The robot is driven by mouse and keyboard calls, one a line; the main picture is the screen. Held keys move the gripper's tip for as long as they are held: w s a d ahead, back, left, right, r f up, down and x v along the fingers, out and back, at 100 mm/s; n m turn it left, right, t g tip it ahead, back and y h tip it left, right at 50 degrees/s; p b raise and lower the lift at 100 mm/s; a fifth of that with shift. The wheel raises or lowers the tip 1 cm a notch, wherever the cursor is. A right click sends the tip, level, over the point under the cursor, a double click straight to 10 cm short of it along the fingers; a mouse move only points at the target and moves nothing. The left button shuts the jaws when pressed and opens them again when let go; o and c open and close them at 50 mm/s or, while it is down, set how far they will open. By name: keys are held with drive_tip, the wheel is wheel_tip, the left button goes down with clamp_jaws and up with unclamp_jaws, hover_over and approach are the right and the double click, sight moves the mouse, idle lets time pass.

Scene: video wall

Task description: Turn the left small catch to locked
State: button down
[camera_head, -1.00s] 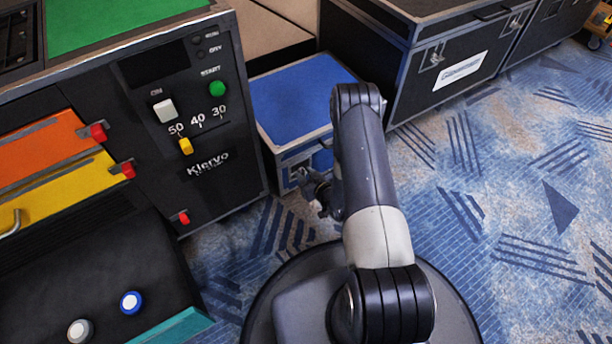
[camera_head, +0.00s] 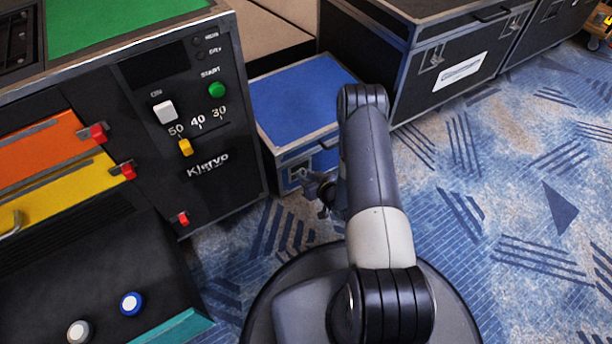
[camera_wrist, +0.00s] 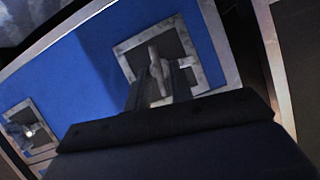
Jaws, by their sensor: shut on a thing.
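The blue case (camera_head: 300,95) has a front face with small catches in metal frames. The left small catch (camera_head: 297,172) shows partly in the head view, beside my gripper (camera_head: 322,190). The wrist view appears turned over, so this catch (camera_wrist: 155,62) shows right of centre there, a grey lever in a square metal plate. My gripper (camera_wrist: 158,88) is shut on its lever, which stands nearly upright in that picture with a slight tilt. Another small catch (camera_wrist: 28,130) shows at the left of the wrist view, apart from my gripper. The gripper body hides the lower part.
A black Klervo unit (camera_head: 225,185) with knobs and red tabs stands close left of the blue case. A large black case (camera_head: 440,55) stands to the right. The patterned carpet (camera_head: 500,200) at the right is clear.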

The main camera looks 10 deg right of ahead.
drive_tip(key=m+y, duration=0.2)
drive_tip(key=m, duration=0.1)
drive_tip(key=shift+d+f, duration=0.15)
drive_tip(key=shift+d, duration=0.1)
drive_tip(key=shift+w+d+f+m+t+y, duration=0.15)
drive_tip(key=shift+m+y, duration=0.6)
drive_tip(key=shift+m, duration=0.75)
drive_tip(key=shift+s+f+m+t+y, duration=0.15)
drive_tip(key=shift+m+y, duration=0.55)
drive_tip(key=shift+m, duration=0.8)
drive_tip(key=shift+w+d+f+m+t+y, duration=0.15)
drive_tip(key=shift+m+y, duration=0.6)
drive_tip(key=shift+m, duration=0.75)
drive_tip(key=c, duration=1.6)
unclamp_jaws()
drive_tip(key=shift+a, duration=0.1)
